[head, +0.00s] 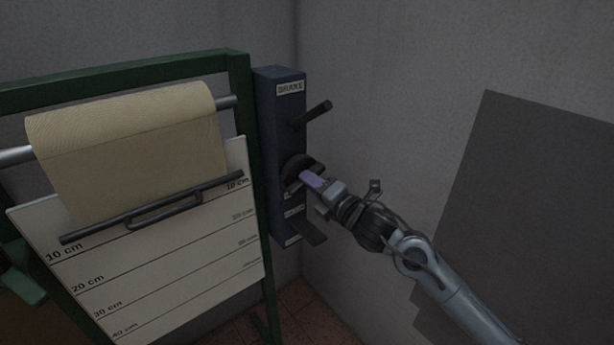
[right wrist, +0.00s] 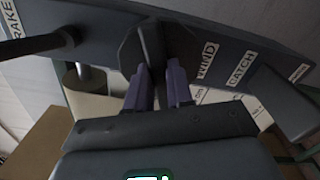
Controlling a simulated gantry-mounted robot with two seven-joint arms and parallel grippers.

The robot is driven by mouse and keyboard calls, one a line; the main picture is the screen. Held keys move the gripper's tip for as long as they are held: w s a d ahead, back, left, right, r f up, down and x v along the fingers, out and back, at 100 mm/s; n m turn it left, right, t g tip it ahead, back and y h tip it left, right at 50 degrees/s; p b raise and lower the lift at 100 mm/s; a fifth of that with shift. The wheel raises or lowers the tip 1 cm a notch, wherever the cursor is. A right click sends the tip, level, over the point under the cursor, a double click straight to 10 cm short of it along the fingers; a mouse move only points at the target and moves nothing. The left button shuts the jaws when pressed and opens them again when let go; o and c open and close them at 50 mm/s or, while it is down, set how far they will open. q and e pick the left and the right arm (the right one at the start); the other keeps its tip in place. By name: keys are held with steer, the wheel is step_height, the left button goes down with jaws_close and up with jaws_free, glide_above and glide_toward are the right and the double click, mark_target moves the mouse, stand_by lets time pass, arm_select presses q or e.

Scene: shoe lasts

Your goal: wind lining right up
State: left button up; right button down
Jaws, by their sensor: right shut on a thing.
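The beige lining (head: 135,150) hangs from a roller in a green frame. Its dark bottom bar (head: 90,233) with a handle lies across a white scale board (head: 175,285), near and just above the 10 cm line. On the dark blue control box (head: 277,125), a black wind knob (head: 288,166) sits below the brake lever (head: 318,110). My right gripper (head: 307,181) is shut on this knob's raised grip; the right wrist view shows its purple fingers (right wrist: 154,85) on either side of the knob (right wrist: 150,42), beside the WIND label.
The catch lever (head: 309,232) sticks out just below my right gripper, and the brake lever is just above it. A grey wall is close behind the box. A dark grey panel (head: 530,220) stands at the right. The green frame (head: 246,110) borders the box on the left.

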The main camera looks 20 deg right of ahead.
steer(key=m+p, duration=0.3)
stand_by(0.5)
stand_by(0.3)
steer(key=shift+r+m+p, duration=0.15)
steer(key=shift+m+p, duration=0.45)
steer(key=shift+p, duration=0.15)
steer(key=c, duration=0.9)
jaws_free()
